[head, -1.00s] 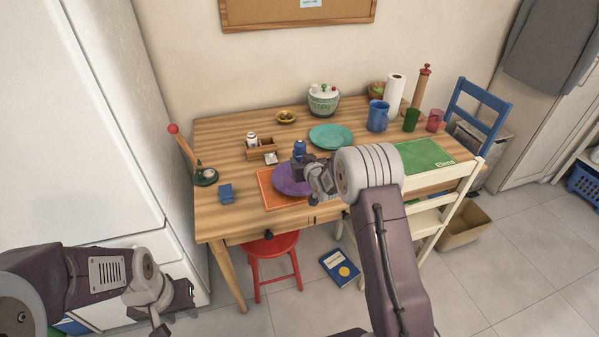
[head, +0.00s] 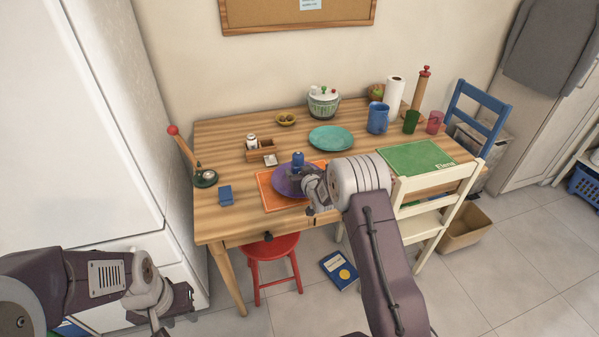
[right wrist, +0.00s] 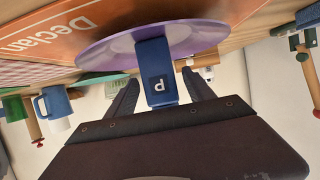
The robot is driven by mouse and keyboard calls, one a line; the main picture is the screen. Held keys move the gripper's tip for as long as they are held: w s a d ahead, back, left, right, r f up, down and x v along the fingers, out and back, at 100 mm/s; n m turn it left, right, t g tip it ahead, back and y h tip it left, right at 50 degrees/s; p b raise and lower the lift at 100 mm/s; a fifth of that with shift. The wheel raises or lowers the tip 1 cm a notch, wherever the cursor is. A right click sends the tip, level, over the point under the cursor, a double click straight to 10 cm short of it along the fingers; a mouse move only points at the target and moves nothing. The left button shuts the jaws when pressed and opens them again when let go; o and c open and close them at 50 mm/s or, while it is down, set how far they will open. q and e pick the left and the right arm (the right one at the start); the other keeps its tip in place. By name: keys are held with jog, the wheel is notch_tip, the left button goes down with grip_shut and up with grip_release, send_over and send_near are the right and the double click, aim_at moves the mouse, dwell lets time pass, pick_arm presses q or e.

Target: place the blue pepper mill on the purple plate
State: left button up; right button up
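The blue pepper mill (head: 298,160) stands upright on the purple plate (head: 284,184), as far as the head view shows. In the right wrist view the mill (right wrist: 157,75), marked with a white P, is between my right gripper's fingers (right wrist: 160,90), with a small gap on each side. The purple plate (right wrist: 110,52) is beyond it. In the head view my right gripper (head: 300,173) is at the mill, partly hiding the plate. My left gripper (head: 172,318) is low at the left, away from the table; its finger opening is unclear.
The plate lies on an orange placemat (head: 270,199) marked Declan. A teal plate (head: 331,138), wooden caddy (head: 261,150), blue mug (head: 378,117) and green placemat (head: 415,158) share the table. A cream chair (head: 432,220) and red stool (head: 271,249) stand at the front.

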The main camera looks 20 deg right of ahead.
jog(key=shift+r+p, duration=0.3)
jog(key=shift+s, duration=0.4)
jog(key=v, duration=1.1)
jog(key=s+a+f+g, duration=0.1)
jog(key=s+g, duration=0.5)
jog(key=s, duration=0.8)
jog(key=s+a+f+g, duration=0.1)
jog(key=s+f+g, duration=0.2)
jog(key=s, duration=1.2)
jog(key=g, duration=0.3)
jog(key=shift+a+m, duration=0.3)
jog(key=shift+w, duration=0.1)
